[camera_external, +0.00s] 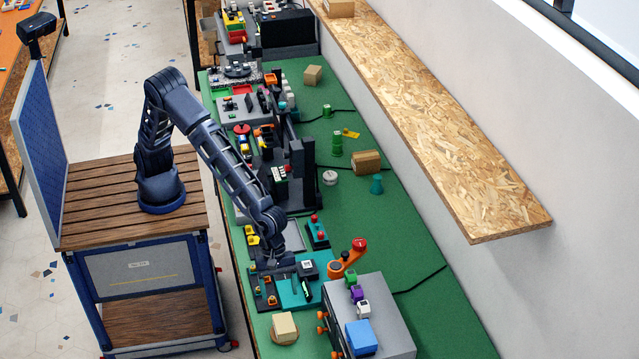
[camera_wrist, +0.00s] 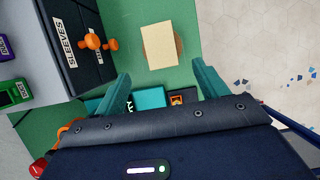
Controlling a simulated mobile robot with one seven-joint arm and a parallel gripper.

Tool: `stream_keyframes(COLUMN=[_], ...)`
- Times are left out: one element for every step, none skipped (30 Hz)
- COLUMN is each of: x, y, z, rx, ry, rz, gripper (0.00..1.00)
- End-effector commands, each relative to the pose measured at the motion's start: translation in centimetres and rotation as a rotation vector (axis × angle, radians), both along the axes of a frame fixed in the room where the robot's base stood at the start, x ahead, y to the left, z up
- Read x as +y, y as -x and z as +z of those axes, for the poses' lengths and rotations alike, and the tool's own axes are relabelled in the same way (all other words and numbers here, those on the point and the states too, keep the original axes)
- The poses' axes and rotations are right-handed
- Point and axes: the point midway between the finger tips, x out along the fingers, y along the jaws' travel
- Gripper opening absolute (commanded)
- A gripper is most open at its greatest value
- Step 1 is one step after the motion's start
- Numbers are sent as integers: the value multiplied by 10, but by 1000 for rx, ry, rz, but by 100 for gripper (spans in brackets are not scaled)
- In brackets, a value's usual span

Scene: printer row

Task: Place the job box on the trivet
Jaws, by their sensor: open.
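A pale cream box (camera_external: 285,326), which looks like the job box, sits at the near end of the green bench. In the wrist view the cream box (camera_wrist: 161,44) lies ahead of my fingers, with nothing gripping it. A tan round disc, which looks like the trivet (camera_wrist: 146,58), shows at the box's edge, and the box rests on it; most of the disc is hidden. My gripper (camera_wrist: 161,86) is open, with its teal fingers apart and empty. In the external view my gripper (camera_external: 279,268) is behind the box, over the teal plate, apart from the box.
A grey drawer cabinet (camera_external: 384,308) with orange knobs stands right of the box and carries a blue block (camera_external: 361,338) and small coloured pieces. An orange lever (camera_external: 346,258) is behind it. A chipboard shelf (camera_external: 440,135) overhangs the right side. The bench edge is close left of the box.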

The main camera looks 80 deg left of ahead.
Motion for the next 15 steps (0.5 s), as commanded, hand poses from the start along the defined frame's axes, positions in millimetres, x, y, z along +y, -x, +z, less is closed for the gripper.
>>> stream_keyframes(x=[0, 0, 1, 2, 4, 8, 14, 20, 31, 42, 53, 71, 85, 98, 117], y=[0, 0, 0, -1, -3, -7, -11, -17, -26, -33, -41, -52, -59, -67, -76], z=[0, 1, 1, 2, 4, 7, 11, 16, 25, 32, 40, 51, 59, 68, 79], rx=[0, 0, 0, -2, -3, -8, -13, -20, -31, -40, -52, -69, -83, -99, -117], ry=[0, 0, 0, 0, 1, 3, 4, 5, 8, 8, 10, 11, 11, 13, 13], rz=[0, 0, -1, -1, -4, -11, -17, -27, -43, -58, -75, -100, -122, -144, -172], gripper=[72, 72, 72, 72, 72, 72, 72, 72, 72, 72, 72, 72, 72, 72, 72])
